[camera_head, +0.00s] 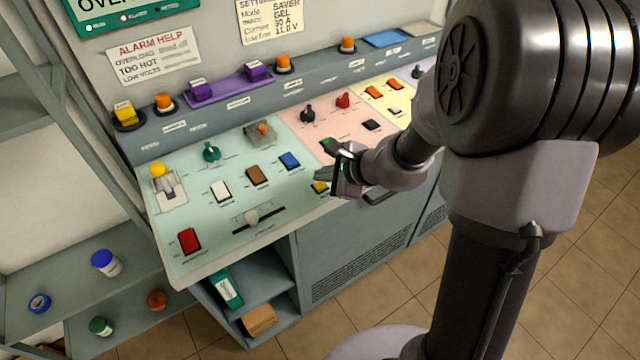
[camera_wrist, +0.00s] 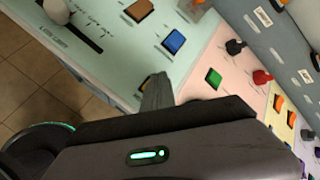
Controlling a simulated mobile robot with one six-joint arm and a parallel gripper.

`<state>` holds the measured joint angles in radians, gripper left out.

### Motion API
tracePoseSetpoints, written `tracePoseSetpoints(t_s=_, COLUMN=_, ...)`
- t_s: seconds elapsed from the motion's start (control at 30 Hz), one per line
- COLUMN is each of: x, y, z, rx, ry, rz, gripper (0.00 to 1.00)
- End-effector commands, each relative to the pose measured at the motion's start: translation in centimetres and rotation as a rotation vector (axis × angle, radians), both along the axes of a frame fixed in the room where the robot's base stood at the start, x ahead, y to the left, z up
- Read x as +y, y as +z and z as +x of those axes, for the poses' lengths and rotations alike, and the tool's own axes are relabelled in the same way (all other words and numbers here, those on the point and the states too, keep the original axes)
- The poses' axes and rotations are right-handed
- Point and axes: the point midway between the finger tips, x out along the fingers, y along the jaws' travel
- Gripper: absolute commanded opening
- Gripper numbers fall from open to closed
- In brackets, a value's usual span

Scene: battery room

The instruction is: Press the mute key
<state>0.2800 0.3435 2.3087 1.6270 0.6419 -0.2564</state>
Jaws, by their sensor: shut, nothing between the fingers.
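My gripper (camera_head: 326,174) is shut and empty, above the panel's front edge beside a yellow key (camera_head: 320,187). In the wrist view its fingertips (camera_wrist: 157,92) partly cover the yellow key. A blue key (camera_head: 290,160) lies left of and behind the gripper, then a brown key (camera_head: 257,175) and a white key (camera_head: 221,190). A green key (camera_head: 328,146) is on the pink section; it also shows in the wrist view (camera_wrist: 213,78). A red key (camera_head: 189,240) is at the near left corner. The key labels are too small to read, so I cannot tell which is mute.
A slider (camera_head: 252,216), a green knob (camera_head: 211,151) and a yellow-topped lever (camera_head: 159,171) stand on the green section. Black (camera_head: 308,113) and red (camera_head: 343,100) knobs stand on the pink section. Lamps and purple blocks line the ledge behind. Open shelves are at left.

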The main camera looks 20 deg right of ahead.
Motion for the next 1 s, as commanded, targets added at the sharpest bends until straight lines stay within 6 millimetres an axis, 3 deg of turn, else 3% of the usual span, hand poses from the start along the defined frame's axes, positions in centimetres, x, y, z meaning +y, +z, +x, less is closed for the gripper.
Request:
tracePoseSetpoints(t_s=0.73, x=0.00, y=-0.02, z=0.00, rx=0.000, ry=0.000, rz=0.000, gripper=0.00)
tracePoseSetpoints(t_s=1.0, x=-0.01, y=-0.88, z=0.02, rx=-0.001, ry=-0.001, rz=0.000, gripper=0.00)
